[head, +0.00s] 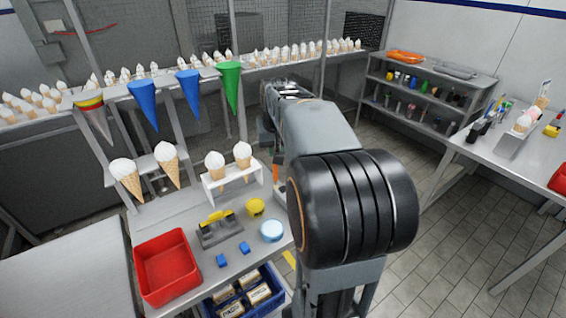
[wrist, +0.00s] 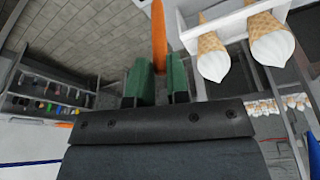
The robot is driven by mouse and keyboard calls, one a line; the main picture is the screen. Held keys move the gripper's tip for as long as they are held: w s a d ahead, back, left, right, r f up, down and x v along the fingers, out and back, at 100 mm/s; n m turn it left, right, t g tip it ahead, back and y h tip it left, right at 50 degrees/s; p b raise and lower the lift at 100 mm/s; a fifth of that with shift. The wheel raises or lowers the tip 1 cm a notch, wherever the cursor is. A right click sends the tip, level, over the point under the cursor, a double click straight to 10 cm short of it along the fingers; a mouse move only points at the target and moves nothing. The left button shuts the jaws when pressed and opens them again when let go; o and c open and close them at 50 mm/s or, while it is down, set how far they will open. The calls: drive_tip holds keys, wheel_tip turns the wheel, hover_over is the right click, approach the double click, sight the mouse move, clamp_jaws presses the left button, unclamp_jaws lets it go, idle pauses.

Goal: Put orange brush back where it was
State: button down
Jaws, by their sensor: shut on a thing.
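In the wrist view the orange brush (wrist: 159,40) is a narrow orange strip between the two green finger pads of my gripper (wrist: 160,76), which is shut on it. The brush reaches up past the picture's top edge, so its far end is hidden. In the head view my arm covers most of the gripper; a small orange sliver (head: 276,174), likely the brush, shows at the arm's left edge beside the white cone holder. The brush's former place cannot be told from these frames.
A white holder (head: 212,193) with two cones stands close left of the gripper. On the work table are a red tray (head: 166,268), a yellow cup (head: 255,207), a light blue round thing (head: 272,231) and blue blocks. A shelf (head: 428,84) stands behind right. The floor at right is clear.

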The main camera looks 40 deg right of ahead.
drive_tip(key=d+f, duration=0.3)
drive_tip(key=f, duration=0.5)
drive_tip(key=shift+w+d, duration=0.2)
drive_tip(key=shift+w, duration=0.15)
drive_tip(key=c, duration=1.3)
unclamp_jaws()
drive_tip(key=shift+w, duration=0.1)
drive_tip(key=shift+o, duration=1)
drive_tip(key=shift+r, duration=0.2)
drive_tip(key=v, duration=1.2)
drive_tip(key=shift+r, duration=0.15)
